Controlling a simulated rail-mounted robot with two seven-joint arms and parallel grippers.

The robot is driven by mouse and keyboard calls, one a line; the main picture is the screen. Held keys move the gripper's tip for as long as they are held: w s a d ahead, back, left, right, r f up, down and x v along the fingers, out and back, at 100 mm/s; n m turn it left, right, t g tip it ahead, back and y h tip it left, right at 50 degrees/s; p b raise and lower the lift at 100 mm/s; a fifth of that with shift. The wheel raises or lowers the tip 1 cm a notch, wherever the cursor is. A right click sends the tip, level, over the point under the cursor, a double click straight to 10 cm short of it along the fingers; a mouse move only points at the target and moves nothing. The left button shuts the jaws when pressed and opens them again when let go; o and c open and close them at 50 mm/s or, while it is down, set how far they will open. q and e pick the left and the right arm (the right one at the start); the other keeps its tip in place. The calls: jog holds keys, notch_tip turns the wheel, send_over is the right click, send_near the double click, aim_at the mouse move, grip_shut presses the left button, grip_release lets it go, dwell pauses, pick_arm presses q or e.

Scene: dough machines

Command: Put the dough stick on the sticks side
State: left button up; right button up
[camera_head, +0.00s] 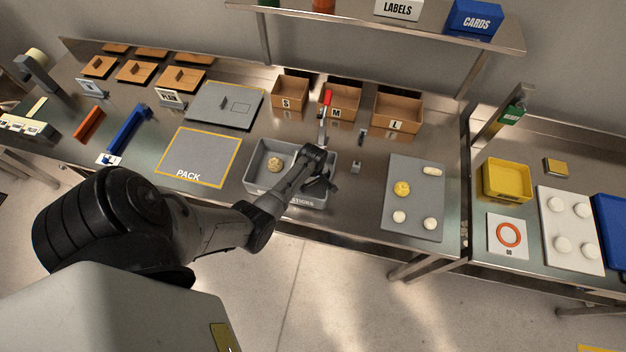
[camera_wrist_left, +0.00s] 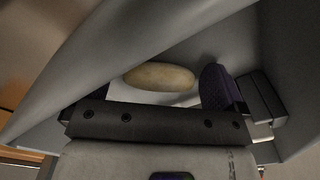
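A grey divided bin (camera_head: 253,178) stands at the front of the table, with a round swirled dough piece (camera_head: 275,163) in its left compartment. The front label of its right side reads "STICKS". My left gripper (camera_head: 330,182) is down over that right side and hides much of it in the head view. In the left wrist view, a pale oval dough stick (camera_wrist_left: 160,76) lies between the spread fingers, with gaps at both ends. A grey wall crosses in front of the left finger. My right gripper is not in view.
A grey board (camera_head: 413,215) to the right holds several dough pieces, including an elongated one (camera_head: 432,170). Cardboard boxes (camera_head: 398,112) marked S, M and L stand behind the bin. The PACK mat (camera_head: 200,157) to the left is empty.

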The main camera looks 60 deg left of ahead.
pick_arm(q)
jog(key=shift+r, duration=0.35)
notch_tip(320, 180, up, 10)
jog(key=r+p, duration=0.1)
jog(key=p, duration=0.1)
jog(key=s+d+r+m+t, duration=0.1)
jog(key=s+d+r+m, duration=0.5)
jog(key=s+d+m, duration=0.3)
jog(key=s+d+r+m+t, duration=0.2)
jog(key=s+d+r+m, duration=0.4)
jog(key=s+d+m, duration=0.4)
jog(key=d+m, duration=0.1)
jog(key=d, duration=0.4)
jog(key=shift+d+r+t, duration=0.15)
jog(key=shift+r+t, duration=0.1)
jog(key=shift+t, duration=0.05)
